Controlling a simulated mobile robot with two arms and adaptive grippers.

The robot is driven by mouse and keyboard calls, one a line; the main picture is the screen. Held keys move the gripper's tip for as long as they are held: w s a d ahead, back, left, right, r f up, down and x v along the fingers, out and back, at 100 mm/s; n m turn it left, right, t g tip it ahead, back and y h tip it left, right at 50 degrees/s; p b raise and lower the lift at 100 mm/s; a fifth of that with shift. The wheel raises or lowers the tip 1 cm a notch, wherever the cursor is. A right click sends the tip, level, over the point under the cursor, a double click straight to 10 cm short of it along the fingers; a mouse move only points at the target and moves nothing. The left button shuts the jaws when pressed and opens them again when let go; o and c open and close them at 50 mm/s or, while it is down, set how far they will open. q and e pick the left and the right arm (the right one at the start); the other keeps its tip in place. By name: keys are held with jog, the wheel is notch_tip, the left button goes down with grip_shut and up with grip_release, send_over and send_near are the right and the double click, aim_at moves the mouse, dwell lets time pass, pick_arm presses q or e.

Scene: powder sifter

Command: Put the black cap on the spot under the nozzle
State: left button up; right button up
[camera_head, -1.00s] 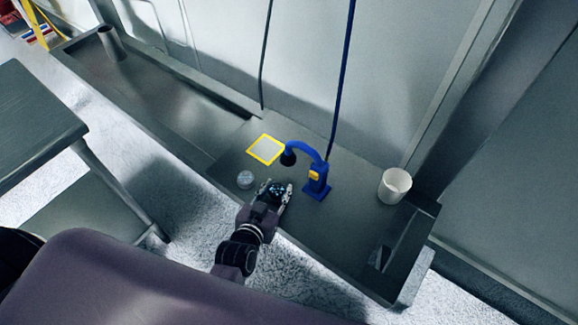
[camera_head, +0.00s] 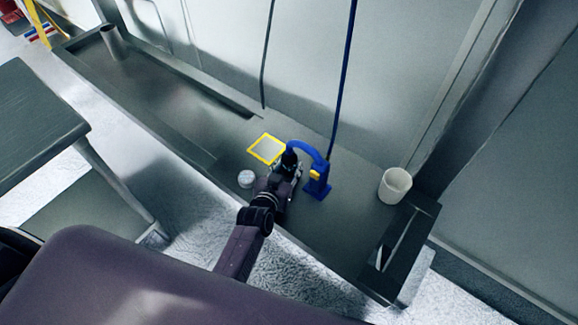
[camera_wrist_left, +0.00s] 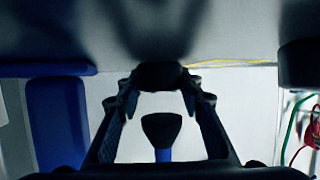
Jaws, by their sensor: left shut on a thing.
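My left gripper (camera_head: 287,172) has its fingers at the blue stand's black nozzle (camera_head: 289,158). In the left wrist view the gripper (camera_wrist_left: 162,84) is shut on the black cap (camera_wrist_left: 160,75), held between its fingertips. The nozzle (camera_wrist_left: 161,128) also shows there, between the fingers, apart from the cap in the picture. The blue stand (camera_head: 318,182) is just right of the gripper; its post (camera_wrist_left: 58,125) is at left in the wrist view. In the head view the cap and the spot under the nozzle are hidden. I cannot tell whether the cap touches the surface. My right gripper is not in view.
A yellow-framed plate (camera_head: 267,149) lies behind the gripper to the left. A small pale round container (camera_head: 246,179) stands close to its left. A white cup (camera_head: 395,185) is farther right. A dark object (camera_wrist_left: 298,62) shows at the wrist view's right edge.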

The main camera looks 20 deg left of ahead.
pick_arm(q)
jog(key=shift+f, duration=0.15)
jog(key=o, duration=1.1)
jog(key=shift+c, duration=0.2)
jog(key=v, duration=1.2)
jog(key=shift+r+p, duration=0.2)
jog(key=shift+p, duration=0.2)
